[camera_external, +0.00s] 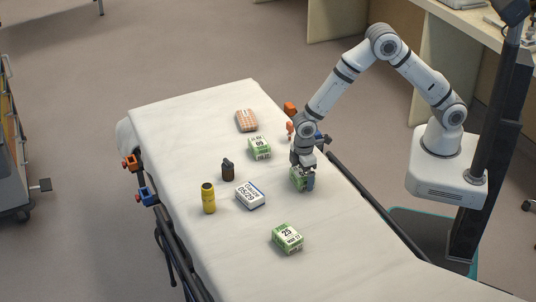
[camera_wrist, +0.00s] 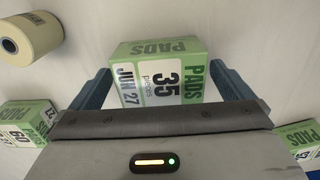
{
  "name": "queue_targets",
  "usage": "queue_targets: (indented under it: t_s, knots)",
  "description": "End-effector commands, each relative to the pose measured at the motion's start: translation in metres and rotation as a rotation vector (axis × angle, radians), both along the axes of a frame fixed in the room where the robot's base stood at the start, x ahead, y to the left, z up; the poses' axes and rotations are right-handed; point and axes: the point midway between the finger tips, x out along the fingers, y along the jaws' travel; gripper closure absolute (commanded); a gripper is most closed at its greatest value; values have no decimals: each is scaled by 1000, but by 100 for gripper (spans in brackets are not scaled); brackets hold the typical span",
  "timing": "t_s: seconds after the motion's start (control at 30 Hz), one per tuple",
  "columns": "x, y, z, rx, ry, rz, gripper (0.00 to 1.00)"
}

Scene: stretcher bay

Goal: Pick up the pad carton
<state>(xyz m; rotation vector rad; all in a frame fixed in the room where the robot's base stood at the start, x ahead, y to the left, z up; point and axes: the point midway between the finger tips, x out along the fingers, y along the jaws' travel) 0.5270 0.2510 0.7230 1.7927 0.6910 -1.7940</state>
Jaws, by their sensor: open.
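A green and white pad carton (camera_wrist: 158,72) marked PADS, 35 pieces and JUN 27 sits between the two fingers of my gripper (camera_wrist: 168,88) in the wrist view. The fingers are open, with a gap visible on each side of the carton. In the external view my gripper (camera_external: 303,180) points down at the right side of the stretcher, around this green carton (camera_external: 297,180) and hiding much of it. Two other green cartons lie on the sheet, one marked 09 (camera_external: 259,148) farther back and one marked 23 (camera_external: 287,239) nearer the front.
A white and blue gauze carton (camera_external: 249,195), a dark bottle (camera_external: 228,169) and a yellow cylinder (camera_external: 208,197) stand to the left. An orange-patterned pack (camera_external: 246,120) lies at the back. A cream roll (camera_wrist: 30,36) shows in the wrist view. Dark rails (camera_external: 372,200) edge the stretcher.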

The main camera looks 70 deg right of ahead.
Motion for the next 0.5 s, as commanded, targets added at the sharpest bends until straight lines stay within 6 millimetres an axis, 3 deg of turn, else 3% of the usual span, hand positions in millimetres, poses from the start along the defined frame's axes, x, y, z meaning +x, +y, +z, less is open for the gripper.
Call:
queue_targets:
  t_s: [0.23,0.5]
  knots:
    - [0,0,-2,0,0,0,0]
    - [0,0,-2,0,0,0,21]
